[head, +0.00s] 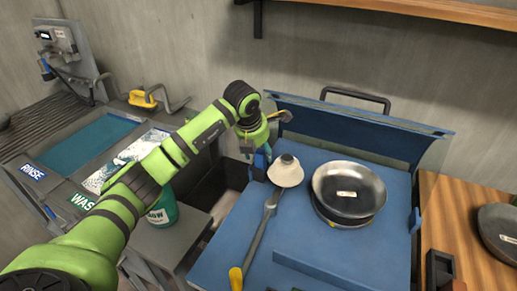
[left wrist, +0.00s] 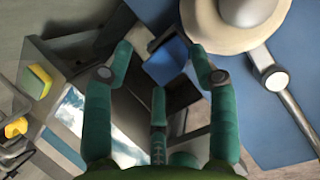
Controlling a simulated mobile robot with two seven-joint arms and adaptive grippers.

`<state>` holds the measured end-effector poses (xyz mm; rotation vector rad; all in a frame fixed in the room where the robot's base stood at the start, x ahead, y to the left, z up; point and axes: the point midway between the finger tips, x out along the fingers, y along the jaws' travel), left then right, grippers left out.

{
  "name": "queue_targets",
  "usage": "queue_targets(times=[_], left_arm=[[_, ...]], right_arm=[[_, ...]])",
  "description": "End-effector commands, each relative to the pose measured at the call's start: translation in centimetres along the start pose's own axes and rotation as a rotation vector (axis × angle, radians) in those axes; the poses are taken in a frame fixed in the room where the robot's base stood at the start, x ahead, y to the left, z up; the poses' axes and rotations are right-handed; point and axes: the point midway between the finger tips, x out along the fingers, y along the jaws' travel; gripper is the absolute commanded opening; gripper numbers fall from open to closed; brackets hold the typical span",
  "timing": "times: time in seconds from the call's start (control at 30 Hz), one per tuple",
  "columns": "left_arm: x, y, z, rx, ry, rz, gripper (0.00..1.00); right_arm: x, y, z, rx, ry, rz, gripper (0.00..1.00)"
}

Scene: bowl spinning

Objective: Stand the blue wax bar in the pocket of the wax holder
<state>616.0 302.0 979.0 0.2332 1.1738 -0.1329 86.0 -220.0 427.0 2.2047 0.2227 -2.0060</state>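My left gripper (head: 257,140) is above the left edge of the blue work surface. In the left wrist view its teal fingers (left wrist: 159,62) are spread apart. The blue wax bar (left wrist: 167,63) shows between and beyond the fingertips, tilted in the picture; a gap shows on its left, and I cannot tell whether the right finger touches it. In the head view the bar (head: 262,157) is a small blue patch under the gripper. A dark grey piece at its far end (left wrist: 164,38) may be the wax holder; its pocket is not clear. My right gripper is not in view.
A pale cone-shaped piece (head: 286,171) on a long arm (head: 258,233) stands just right of the gripper. A metal bowl (head: 349,190) sits further right. The raised blue lid (head: 350,132) is behind.

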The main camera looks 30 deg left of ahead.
Motion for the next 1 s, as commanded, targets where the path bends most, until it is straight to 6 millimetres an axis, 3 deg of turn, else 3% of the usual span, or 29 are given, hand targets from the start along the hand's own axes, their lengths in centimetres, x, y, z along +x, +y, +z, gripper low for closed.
queue_targets(times=[0.37, 0.8, 1.0], left_arm=[[-1.0, 0.1, 0.1, 0.0, -0.001, 0.001, 0.59], [-9.7, 0.1, 0.1, 0.0, -0.003, 0.002, 0.59], [-11.9, 0.1, 0.1, -0.001, -0.001, 0.001, 0.59]], right_arm=[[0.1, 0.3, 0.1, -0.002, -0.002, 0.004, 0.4], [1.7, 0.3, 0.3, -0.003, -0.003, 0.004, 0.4], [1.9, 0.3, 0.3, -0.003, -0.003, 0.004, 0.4]])
